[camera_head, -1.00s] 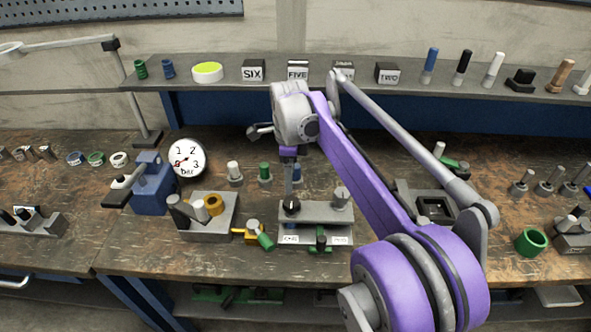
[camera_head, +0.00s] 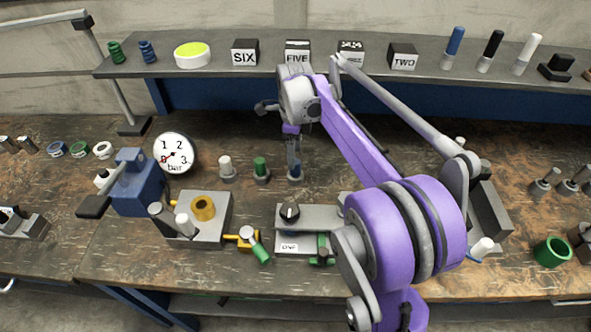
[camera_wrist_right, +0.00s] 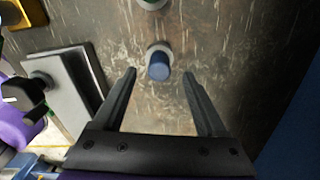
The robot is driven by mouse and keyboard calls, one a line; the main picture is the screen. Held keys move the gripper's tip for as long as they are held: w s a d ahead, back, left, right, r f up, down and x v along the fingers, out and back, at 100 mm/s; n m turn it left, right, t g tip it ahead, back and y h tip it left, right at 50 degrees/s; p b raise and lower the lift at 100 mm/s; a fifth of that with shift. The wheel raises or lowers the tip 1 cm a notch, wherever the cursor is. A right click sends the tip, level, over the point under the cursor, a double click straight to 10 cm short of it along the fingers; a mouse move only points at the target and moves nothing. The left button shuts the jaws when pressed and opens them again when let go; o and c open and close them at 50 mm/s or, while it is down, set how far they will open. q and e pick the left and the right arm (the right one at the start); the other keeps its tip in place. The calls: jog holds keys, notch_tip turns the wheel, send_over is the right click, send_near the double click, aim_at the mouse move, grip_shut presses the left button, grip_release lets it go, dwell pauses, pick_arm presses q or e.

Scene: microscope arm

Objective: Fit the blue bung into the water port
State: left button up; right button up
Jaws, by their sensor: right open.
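The blue bung (camera_head: 295,173) stands upright in a small grey holder on the bench, at the right end of a short row with a white and a green one. My right gripper (camera_head: 294,160) is open and empty, with its fingers close by the bung in the head view. In the right wrist view, the blue bung (camera_wrist_right: 158,67) shows between the two open fingertips (camera_wrist_right: 160,76); no contact is visible. I cannot tell which opening is the water port; a grey block (camera_head: 218,228) with a brass ring and slanted cylinders stands at the front left. My left gripper is not in view.
The green bung (camera_head: 261,168) and white bung (camera_head: 226,166) stand close to the left. A pressure gauge (camera_head: 174,153) and blue lever unit (camera_head: 138,188) are further left. A grey plate (camera_head: 305,217) with a black knob lies in front. My purple arm hides the bench at right.

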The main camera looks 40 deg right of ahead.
aim_at(295, 171)
jog(key=shift+s+f, duration=0.1)
jog(key=shift+f, duration=2.7)
grip_shut()
